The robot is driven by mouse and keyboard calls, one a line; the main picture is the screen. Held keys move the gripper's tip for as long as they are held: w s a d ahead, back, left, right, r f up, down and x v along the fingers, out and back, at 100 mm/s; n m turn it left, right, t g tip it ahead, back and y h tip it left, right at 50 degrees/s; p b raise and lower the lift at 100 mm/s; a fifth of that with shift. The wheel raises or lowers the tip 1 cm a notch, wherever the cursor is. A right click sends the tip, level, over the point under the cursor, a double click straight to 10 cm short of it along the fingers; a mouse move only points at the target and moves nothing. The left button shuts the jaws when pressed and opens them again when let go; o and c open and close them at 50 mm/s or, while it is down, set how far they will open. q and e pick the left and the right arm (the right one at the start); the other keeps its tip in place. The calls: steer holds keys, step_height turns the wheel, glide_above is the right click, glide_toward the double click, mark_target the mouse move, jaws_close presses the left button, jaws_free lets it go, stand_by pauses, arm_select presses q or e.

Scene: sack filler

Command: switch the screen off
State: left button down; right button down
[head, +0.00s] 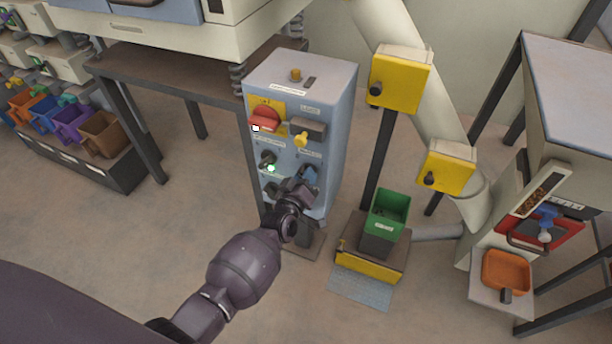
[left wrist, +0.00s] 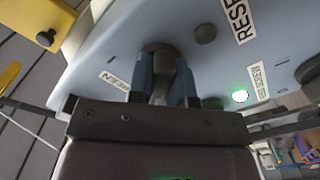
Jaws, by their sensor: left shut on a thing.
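The grey-blue control cabinet (head: 335,100) stands in the middle of the head view. My left gripper (head: 308,177) is at the lower right of its front panel. In the left wrist view, the blue fingers (left wrist: 164,85) are shut on a dark knob (left wrist: 157,52) on the panel. A small label (left wrist: 114,80) beside the knob is too blurred to read surely. A green lamp (left wrist: 240,96) glows on the panel, near a label that seems to say screen; the lamp also shows in the head view (head: 271,168). My right gripper is not in view.
To the right are two yellow boxes (head: 407,80) (head: 452,172) with black knobs, and a green bin (head: 391,207) on a low stand. Open floor lies in front.

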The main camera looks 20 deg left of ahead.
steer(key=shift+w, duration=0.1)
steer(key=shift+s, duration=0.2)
arm_select(q)
steer(key=c, duration=1)
jaws_free()
steer(key=shift+c, duration=0.2)
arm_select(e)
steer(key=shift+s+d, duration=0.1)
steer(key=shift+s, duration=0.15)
arm_select(q)
steer(key=shift+s, duration=0.5)
steer(key=s+p, duration=0.2)
steer(key=s, duration=0.8)
steer(key=shift+a, duration=0.2)
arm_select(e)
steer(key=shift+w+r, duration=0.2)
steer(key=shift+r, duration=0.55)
